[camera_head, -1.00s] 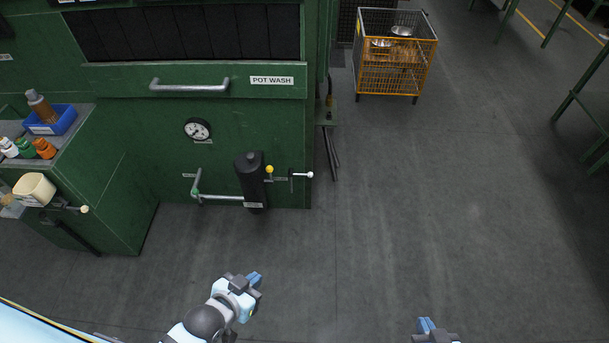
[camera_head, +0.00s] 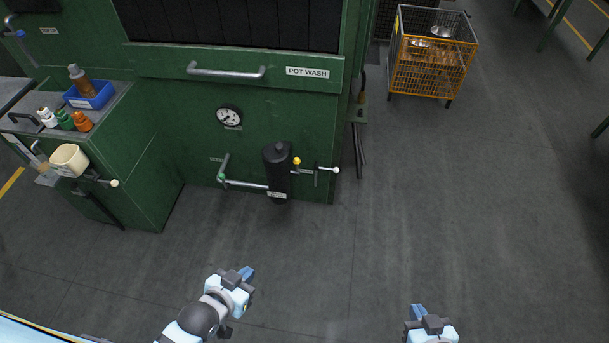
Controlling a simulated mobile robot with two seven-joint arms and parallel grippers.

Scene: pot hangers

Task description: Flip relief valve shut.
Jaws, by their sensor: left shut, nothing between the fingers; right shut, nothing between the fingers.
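On the front of the green pot wash machine (camera_head: 180,130) is a black upright cylinder (camera_head: 277,168). To its right are a small yellow knob (camera_head: 296,160) and a lever with a white ball end (camera_head: 336,170) that points right, roughly level. To its left a grey pipe (camera_head: 245,185) runs to a handle with a green part (camera_head: 222,178). The labels here are too small to read, so I cannot tell which is the relief valve. My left gripper (camera_head: 247,273) is shut and empty, in front of and below the cylinder. My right gripper (camera_head: 418,311) is shut and empty, further right. Both are apart from the machine.
A round gauge (camera_head: 229,116) and a long bar handle (camera_head: 226,73) are on the machine. A green side cabinet (camera_head: 130,170) at left holds bottles, a blue tray (camera_head: 92,96) and a cream container (camera_head: 69,160). An orange wire cage (camera_head: 431,70) stands back right. The floor (camera_head: 450,200) between is clear.

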